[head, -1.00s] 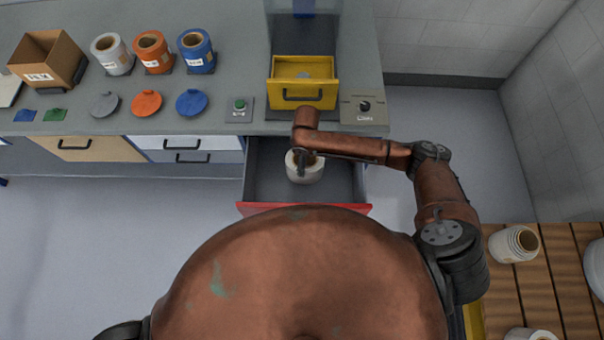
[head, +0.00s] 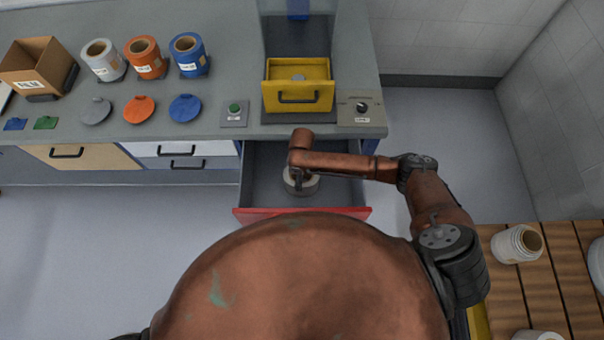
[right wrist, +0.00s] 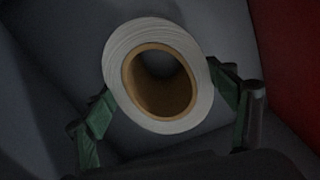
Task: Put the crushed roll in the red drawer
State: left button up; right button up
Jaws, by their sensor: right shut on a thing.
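The red drawer (head: 300,212) is pulled open below the counter, with a grey inside. A white roll with a brown core (head: 302,186) is inside the drawer's outline in the head view, partly hidden by my right arm. In the right wrist view the roll (right wrist: 205,95) looks slightly oval, its open core facing the camera. My right gripper (right wrist: 165,105) has one finger on each side of the roll and is shut on it. I cannot tell whether the roll touches the drawer floor. My left gripper is not in view.
A yellow box-like drawer (head: 299,96) stands on the counter above the red drawer. White, orange and blue canisters (head: 188,54), lids and a cardboard box (head: 38,66) stand to the left. A ribbed white roll (head: 517,244) sits on a slatted wooden surface (head: 500,290) at right.

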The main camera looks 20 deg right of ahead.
jog(key=shift+w, duration=0.1)
jog(key=o, duration=2.1)
jog(key=shift+c, duration=0.2)
notch_tip(320, 180, up, 12)
jog(key=p, duration=0.2)
jog(key=shift+r+p, duration=0.15)
jog(key=shift+p, duration=0.15)
